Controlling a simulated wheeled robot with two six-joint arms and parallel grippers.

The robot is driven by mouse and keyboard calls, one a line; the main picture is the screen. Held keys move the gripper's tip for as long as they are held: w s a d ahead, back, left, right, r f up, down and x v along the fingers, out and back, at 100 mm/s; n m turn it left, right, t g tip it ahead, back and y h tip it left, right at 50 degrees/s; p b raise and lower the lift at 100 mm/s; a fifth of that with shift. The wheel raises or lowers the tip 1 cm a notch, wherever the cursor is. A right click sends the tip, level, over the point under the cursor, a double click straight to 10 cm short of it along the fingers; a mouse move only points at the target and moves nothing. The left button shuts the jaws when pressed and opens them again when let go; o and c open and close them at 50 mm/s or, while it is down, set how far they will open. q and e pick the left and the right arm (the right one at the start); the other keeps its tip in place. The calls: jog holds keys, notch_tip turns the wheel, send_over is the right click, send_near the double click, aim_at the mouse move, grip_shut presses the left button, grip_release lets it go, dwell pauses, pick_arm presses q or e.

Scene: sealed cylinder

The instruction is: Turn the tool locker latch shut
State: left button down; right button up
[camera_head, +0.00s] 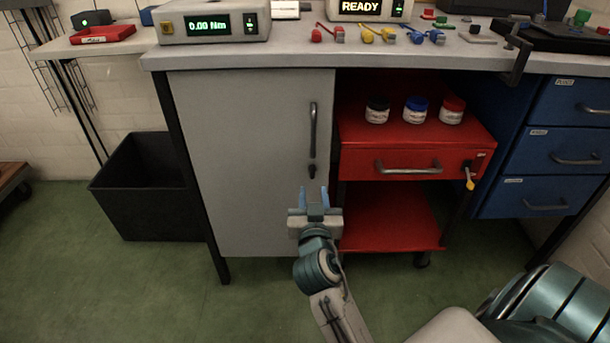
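The tool locker (240,150) is a grey cabinet under the bench, and its door looks closed. A dark vertical handle (313,130) is on the door's right side. Just below it is a small dark latch (312,171), pointing roughly downward; its exact angle is too small to tell. My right gripper (314,192) is in front of the door's lower right part, just below the latch in the picture. Its two bluish fingers are apart with nothing seen between them. Contact with the latch does not show. My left gripper is not in view.
A red cart (407,147) with several jars stands right of the locker, with a yellow key-like piece (469,178) at its drawer. Blue drawers (560,150) are farther right. A black bin (145,190) stands left. Green floor (150,285) is clear in front.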

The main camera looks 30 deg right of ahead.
aim_at(313, 171)
jog(key=x, duration=0.7)
jog(key=shift+w+d+b, duration=0.25)
jog(key=shift+w+b, duration=0.05)
jog(key=shift+w, duration=0.05)
jog(key=shift+c, duration=0.4)
grip_shut()
